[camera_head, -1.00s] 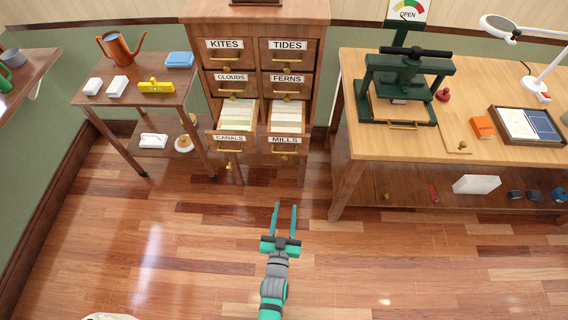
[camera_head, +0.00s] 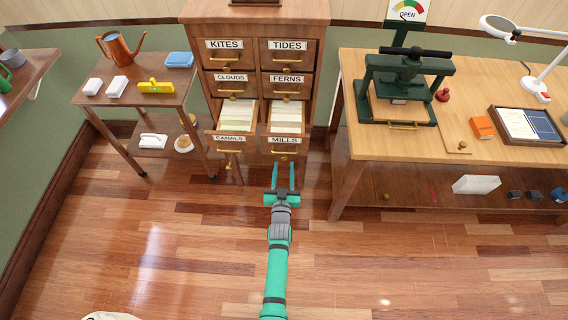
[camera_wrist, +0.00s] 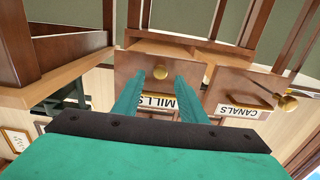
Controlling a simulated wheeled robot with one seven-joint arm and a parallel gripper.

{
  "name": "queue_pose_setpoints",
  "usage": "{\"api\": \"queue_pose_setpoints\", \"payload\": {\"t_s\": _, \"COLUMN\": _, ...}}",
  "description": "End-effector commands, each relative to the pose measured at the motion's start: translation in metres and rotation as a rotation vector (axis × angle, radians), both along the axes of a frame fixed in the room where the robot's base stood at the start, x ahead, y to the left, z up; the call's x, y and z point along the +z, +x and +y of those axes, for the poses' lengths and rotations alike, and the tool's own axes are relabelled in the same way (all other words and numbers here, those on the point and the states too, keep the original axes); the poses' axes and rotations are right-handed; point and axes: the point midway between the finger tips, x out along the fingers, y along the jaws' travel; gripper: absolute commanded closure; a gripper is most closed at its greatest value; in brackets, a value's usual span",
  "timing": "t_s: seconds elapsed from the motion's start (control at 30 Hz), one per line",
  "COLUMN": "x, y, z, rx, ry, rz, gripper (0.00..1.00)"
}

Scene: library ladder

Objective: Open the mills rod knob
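The MILLS drawer (camera_head: 285,142) stands open at the lower right of the card cabinet, full of cards. Its small round brass rod knob (camera_wrist: 159,72) shows on the drawer front in the upside-down wrist view, near the edge away from the MILLS label. In the head view the knob is small and hard to make out. My gripper (camera_head: 283,166) is just below and in front of that drawer. In the wrist view its teal fingers (camera_wrist: 168,78) are open, and the knob appears between their tips. I cannot tell how far ahead of the tips it is. Nothing is held.
The CANALS drawer (camera_head: 230,139) is also open beside it, with a brass knob (camera_wrist: 288,103) on a rod sticking out. A workbench (camera_head: 347,147) stands close on the right, a small side table (camera_head: 92,112) on the left. The floor in front is clear.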

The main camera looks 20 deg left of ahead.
Motion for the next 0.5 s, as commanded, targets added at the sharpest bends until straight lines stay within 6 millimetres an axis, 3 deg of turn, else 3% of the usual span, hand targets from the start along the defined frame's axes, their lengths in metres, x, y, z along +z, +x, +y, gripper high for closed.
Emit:
{"api": "queue_pose_setpoints", "payload": {"t_s": 0.2, "x": 0.001, "y": 0.019, "z": 0.005, "rx": 0.000, "ry": 0.000, "rz": -0.001, "gripper": 0.62}}
{"api": "queue_pose_setpoints", "payload": {"t_s": 0.5, "x": 0.000, "y": 0.027, "z": 0.008, "rx": 0.000, "ry": -0.001, "rz": 0.000, "gripper": 0.62}}
